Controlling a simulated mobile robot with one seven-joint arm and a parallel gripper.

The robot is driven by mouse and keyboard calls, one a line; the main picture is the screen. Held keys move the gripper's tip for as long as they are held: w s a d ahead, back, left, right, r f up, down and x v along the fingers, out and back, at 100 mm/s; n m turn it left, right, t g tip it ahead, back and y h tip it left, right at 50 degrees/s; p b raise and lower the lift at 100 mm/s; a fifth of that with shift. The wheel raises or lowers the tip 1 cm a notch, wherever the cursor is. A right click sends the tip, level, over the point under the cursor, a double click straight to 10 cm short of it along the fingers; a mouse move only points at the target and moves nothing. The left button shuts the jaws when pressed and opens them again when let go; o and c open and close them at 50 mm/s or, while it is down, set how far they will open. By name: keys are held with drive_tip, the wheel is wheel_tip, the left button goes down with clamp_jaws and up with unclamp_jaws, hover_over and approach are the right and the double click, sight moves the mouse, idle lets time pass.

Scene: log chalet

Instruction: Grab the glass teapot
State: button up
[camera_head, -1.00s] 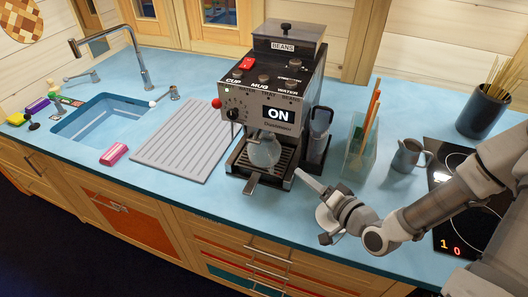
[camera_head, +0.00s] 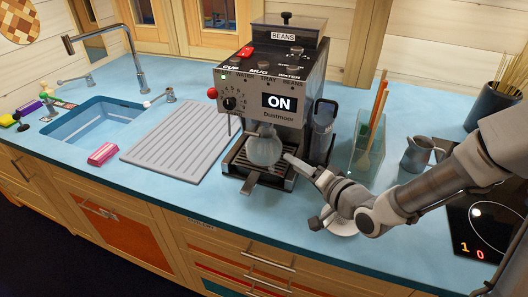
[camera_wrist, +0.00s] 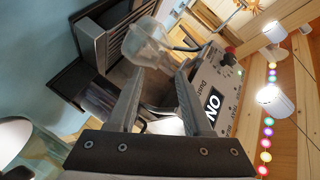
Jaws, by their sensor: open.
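The glass teapot (camera_head: 264,147) is a clear round vessel standing on the drip tray of the coffee machine, under its front panel. My gripper (camera_head: 289,158) is just to the right of the teapot, pointing at it. In the wrist view the teapot (camera_wrist: 148,45) shows beyond the two fingertips of my gripper (camera_wrist: 161,74). The fingers are apart, with nothing held between them. I cannot tell whether a fingertip touches the glass.
The coffee machine (camera_head: 275,80) reads ON and rises above the teapot. A glass holder with utensils (camera_head: 367,150) and a grey jug (camera_head: 418,154) stand to the right. The grooved drainboard (camera_head: 182,140) on the left is clear.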

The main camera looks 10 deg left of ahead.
sight(264, 145)
drive_tip(key=shift+s+a+x, duration=0.1)
drive_tip(key=shift+s+x, duration=0.05)
drive_tip(key=shift+x, duration=2.2)
drive_tip(key=shift+s+a+x, duration=0.1)
drive_tip(key=shift+a+x, duration=0.05)
drive_tip(key=shift+x, duration=2.2)
drive_tip(key=shift+c, duration=0.3)
clamp_jaws()
